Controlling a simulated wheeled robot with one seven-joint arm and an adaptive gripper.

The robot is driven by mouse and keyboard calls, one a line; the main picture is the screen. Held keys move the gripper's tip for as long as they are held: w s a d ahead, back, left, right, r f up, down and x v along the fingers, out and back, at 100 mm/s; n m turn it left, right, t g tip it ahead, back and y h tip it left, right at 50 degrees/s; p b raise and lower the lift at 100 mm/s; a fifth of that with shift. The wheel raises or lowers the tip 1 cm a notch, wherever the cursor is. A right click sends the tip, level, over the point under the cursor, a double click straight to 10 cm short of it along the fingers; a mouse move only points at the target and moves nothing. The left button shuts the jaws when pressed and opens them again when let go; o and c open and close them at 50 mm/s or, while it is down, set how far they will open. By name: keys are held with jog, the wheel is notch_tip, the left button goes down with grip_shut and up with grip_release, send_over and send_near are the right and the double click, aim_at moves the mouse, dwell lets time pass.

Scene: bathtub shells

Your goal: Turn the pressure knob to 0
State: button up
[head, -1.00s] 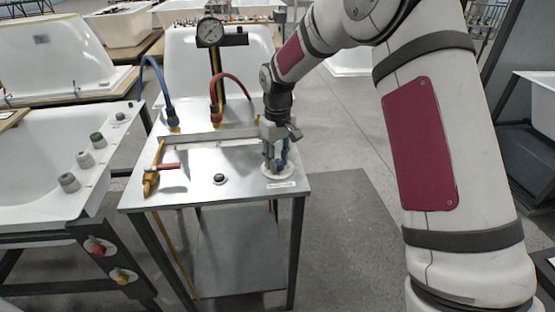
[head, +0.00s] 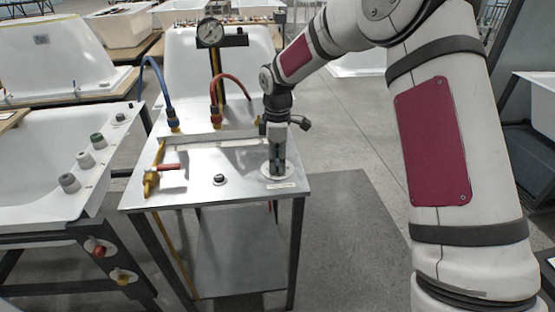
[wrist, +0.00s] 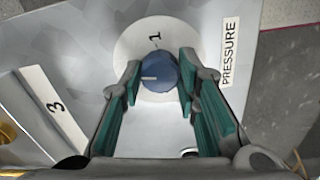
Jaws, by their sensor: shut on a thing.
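The blue pressure knob (wrist: 160,74) sits on a white dial disc (wrist: 128,42), which also shows at the right front of the steel bench in the head view (head: 267,174). A "1" is printed on the disc above the knob in the wrist view; no "0" is visible. The knob's white pointer line lies on its left half, pointing left in that view. A "PRESSURE" label (wrist: 230,52) is right of the disc. My gripper (wrist: 160,76), pointing down over the dial in the head view (head: 277,172), has its green-padded fingers shut on the knob's two sides.
The steel bench top (head: 225,185) also carries a black button (head: 219,179) and a red-handled yellow valve (head: 152,180). Blue (head: 158,85) and red (head: 235,82) hoses and a pressure gauge (head: 210,32) stand behind. A "3" label (wrist: 54,104) lies left of the dial.

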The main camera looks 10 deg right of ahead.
aim_at(277, 162)
jog(key=shift+n, duration=0.8)
jog(key=o, duration=1.2)
jog(key=shift+c, duration=0.2)
jog(key=shift+r, duration=0.1)
notch_tip(277, 162, up, 12)
